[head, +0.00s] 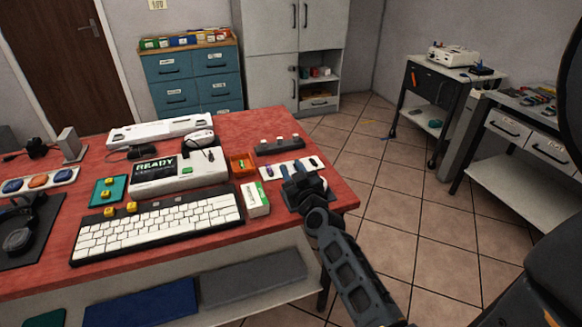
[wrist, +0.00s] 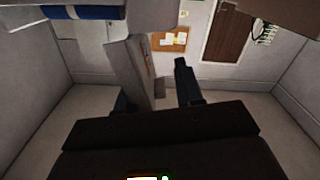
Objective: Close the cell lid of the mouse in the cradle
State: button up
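My gripper (head: 298,184) is over the right end of the red table (head: 345,194), in front of a white strip (head: 272,171) with small dark and blue pieces. A dark flat piece (head: 291,203) and a bit of white (head: 325,184) show around it. I cannot tell whether these are the cradle and the mouse, as my gripper covers most of that spot. The cell lid cannot be made out. In the wrist view my gripper (wrist: 155,95) has its two dark fingers apart. A grey slab (wrist: 128,75) shows between them; I cannot tell how near it is.
A white keyboard (head: 160,222), a console with a READY screen (head: 180,178), a green-and-white box (head: 255,199) and an orange tray (head: 243,164) crowd the table to the left. A dark block with white knobs (head: 280,146) stands behind. Tiled floor (head: 400,215) lies open at the right.

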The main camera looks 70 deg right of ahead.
jog(key=shift+w+d, duration=0.35)
grip_shut()
